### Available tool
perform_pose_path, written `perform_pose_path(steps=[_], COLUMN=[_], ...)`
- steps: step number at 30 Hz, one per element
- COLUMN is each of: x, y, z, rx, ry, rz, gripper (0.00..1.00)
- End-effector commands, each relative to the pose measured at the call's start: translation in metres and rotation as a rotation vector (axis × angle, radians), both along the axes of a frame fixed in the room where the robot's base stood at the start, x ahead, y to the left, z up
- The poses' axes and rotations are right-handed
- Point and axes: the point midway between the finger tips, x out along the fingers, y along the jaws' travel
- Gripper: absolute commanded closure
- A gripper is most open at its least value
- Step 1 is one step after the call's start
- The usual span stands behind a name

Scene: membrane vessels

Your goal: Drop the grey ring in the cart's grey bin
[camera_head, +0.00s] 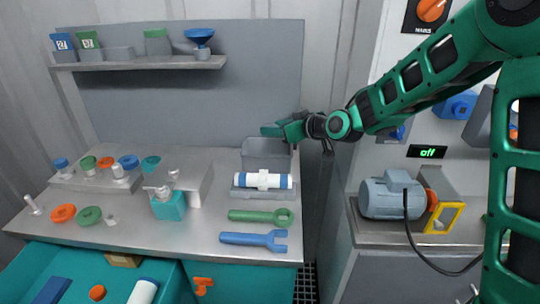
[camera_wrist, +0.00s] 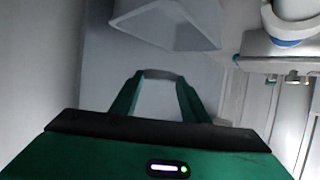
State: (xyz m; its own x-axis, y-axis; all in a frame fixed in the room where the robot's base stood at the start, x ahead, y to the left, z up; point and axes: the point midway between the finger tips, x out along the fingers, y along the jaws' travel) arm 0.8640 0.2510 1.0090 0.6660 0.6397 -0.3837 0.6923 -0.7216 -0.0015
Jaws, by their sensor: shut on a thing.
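My gripper (camera_head: 268,130) is at the back right of the bench, at the upper right edge of the grey bin (camera_head: 265,160) in the head view. In the wrist view its two green fingers (camera_wrist: 160,78) close on a thin grey piece (camera_wrist: 159,74), which looks like the grey ring seen edge-on. The ring cannot be made out in the head view. The bin also shows in the wrist view (camera_wrist: 172,22), just beyond the fingertips; I cannot tell whether the ring is over its opening.
In front of the bin, a white vessel with blue ends (camera_head: 278,181) lies in a grey cradle. A green wrench (camera_head: 250,215) and a blue wrench (camera_head: 245,238) lie nearer. A motor (camera_head: 390,195) stands on the right counter. A teal drawer (camera_head: 75,265) is open at front left.

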Motion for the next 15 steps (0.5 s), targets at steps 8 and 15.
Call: perform_pose_path(steps=[8, 15], x=[0.003, 0.003], y=[-0.011, -0.012], z=[-0.030, -0.050], rx=[-0.001, -0.001], ry=[0.003, 0.002], rz=[-0.014, -0.014], gripper=[0.79, 0.79])
